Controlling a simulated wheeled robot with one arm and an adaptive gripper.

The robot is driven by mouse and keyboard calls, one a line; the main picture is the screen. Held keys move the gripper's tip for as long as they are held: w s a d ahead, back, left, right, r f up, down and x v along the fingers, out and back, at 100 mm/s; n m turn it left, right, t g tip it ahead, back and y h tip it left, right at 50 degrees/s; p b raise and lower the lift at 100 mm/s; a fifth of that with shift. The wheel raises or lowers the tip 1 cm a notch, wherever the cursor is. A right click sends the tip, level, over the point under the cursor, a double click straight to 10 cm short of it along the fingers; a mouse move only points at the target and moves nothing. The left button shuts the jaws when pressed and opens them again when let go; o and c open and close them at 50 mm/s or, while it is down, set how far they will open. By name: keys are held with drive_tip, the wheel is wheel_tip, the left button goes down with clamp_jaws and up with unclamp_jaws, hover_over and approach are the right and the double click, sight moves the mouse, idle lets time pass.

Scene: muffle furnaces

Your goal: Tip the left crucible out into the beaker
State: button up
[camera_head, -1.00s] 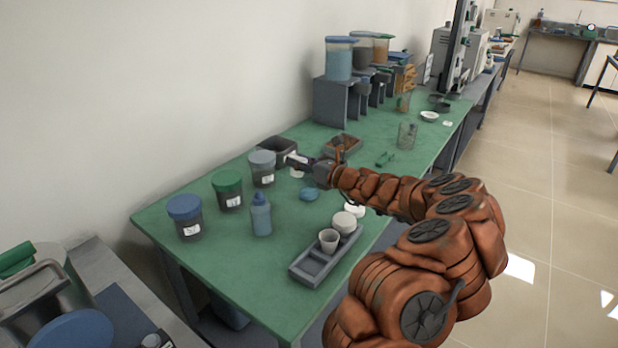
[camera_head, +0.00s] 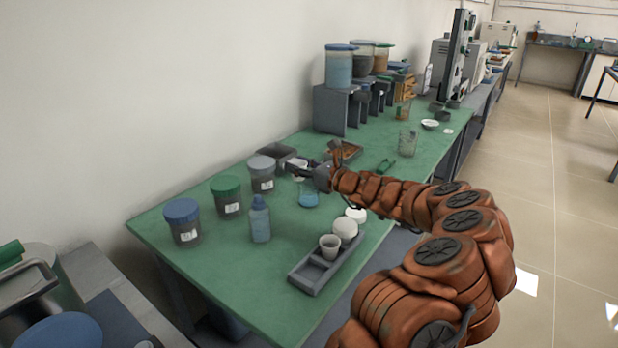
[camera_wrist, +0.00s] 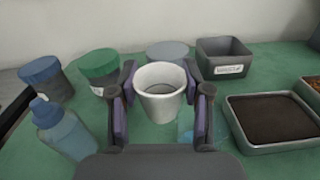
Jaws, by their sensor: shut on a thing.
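My gripper (camera_head: 304,169) is shut on a white crucible (camera_wrist: 160,94). In the wrist view only a faint blue patch (camera_wrist: 187,132) shows beside the right finger. Another white crucible (camera_head: 330,246) stands in the grey rack (camera_head: 308,276), with a rounded white piece (camera_head: 345,228) behind it.
Lidded jars with blue (camera_head: 182,211), green (camera_head: 225,187) and grey (camera_head: 262,164) lids line the wall side. A blue bottle (camera_head: 260,220) stands before them. A grey bin (camera_wrist: 223,59) and a dark-filled tray (camera_wrist: 280,120) lie near my gripper. A clear glass (camera_head: 407,142) stands farther back.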

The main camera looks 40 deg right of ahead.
drive_tip(key=shift+r+p, duration=1.7)
drive_tip(key=shift+r, duration=0.6)
